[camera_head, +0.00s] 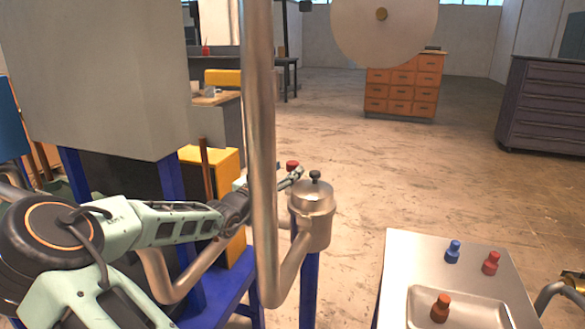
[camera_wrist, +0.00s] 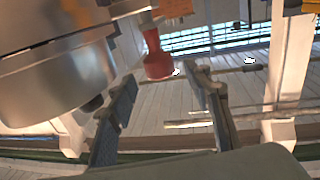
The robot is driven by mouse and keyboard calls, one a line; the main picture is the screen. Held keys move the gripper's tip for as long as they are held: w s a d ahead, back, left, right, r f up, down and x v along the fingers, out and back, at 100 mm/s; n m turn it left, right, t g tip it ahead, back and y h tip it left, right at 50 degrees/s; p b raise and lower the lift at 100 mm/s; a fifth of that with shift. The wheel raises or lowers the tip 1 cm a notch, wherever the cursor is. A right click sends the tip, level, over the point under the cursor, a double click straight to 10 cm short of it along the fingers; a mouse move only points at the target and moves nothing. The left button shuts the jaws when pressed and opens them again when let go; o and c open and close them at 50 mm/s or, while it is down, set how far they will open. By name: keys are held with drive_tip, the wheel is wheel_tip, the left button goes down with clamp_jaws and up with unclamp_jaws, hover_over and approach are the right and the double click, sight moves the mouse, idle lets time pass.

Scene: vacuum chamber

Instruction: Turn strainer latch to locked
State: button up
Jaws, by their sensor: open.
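The strainer (camera_head: 312,222) is a metal canister with a lid and a dark top knob, beside the vertical pipe in the head view. Its metal body (camera_wrist: 55,80) fills the upper left of the wrist view. A red handle (camera_head: 292,165), apparently the latch, shows just left of the lid knob. In the wrist view the red handle (camera_wrist: 156,62) stands out near the strainer, its end in line with the gap between my fingertips. My gripper (camera_wrist: 164,86) is open, with no visible finger contact on the handle. The pipe hides part of my wrist in the head view.
A thick vertical pipe (camera_head: 260,130) crosses in front of my arm and bends under the strainer. A metal cart (camera_head: 400,262) at the lower right carries a blue knob piece (camera_head: 453,251) and two red ones. Open floor lies behind the strainer.

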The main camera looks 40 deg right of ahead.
sight(289, 167)
drive_tip(key=shift+x, duration=2.3)
clamp_jaws()
